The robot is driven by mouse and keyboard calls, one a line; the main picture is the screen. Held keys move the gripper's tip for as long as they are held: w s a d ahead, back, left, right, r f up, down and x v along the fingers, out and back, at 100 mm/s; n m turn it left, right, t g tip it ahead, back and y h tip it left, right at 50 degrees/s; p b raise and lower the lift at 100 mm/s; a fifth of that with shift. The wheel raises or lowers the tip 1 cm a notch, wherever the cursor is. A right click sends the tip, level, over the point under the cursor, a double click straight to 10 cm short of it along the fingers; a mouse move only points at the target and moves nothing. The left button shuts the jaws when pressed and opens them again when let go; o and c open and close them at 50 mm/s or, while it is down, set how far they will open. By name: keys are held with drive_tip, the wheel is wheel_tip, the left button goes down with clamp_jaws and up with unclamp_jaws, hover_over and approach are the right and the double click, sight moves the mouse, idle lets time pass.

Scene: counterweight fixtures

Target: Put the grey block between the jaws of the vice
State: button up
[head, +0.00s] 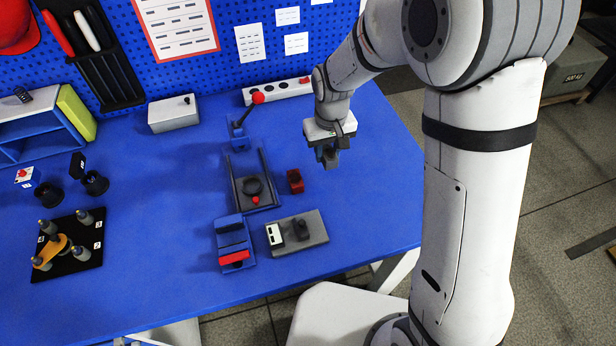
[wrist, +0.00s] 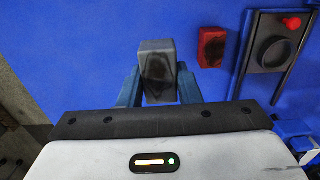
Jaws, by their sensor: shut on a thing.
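The grey block (wrist: 158,62), with a dark patch on its face, is held between the two fingers of my gripper (wrist: 158,92). In the head view my gripper (head: 329,154) is above the right part of the blue table, to the right of the red block, and the grey block (head: 329,159) shows small and dark at its tips. A blue fixture (head: 232,232) with a red strip at its front stands near the front of the table; it looks like the vice, but I cannot be sure. The gap between its jaws is not clear.
A small red block (head: 295,181) stands beside a dark railed frame (head: 238,190) with a round black piece. A red-knobbed lever (head: 257,98) rises behind it. A grey plate (head: 312,225) with a black knob lies to the right of the blue fixture. The right table strip is clear.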

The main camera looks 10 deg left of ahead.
sight(325, 181)
drive_tip(key=shift+f+p, duration=0.3)
drive_tip(key=shift+f, duration=4.5)
drive_tip(key=o, duration=1)
drive_tip(key=shift+r, duration=0.15)
wheel_tip(325, 181, up, 12)
drive_tip(key=shift+r+b, duration=0.1)
drive_tip(key=shift+b, duration=0.45)
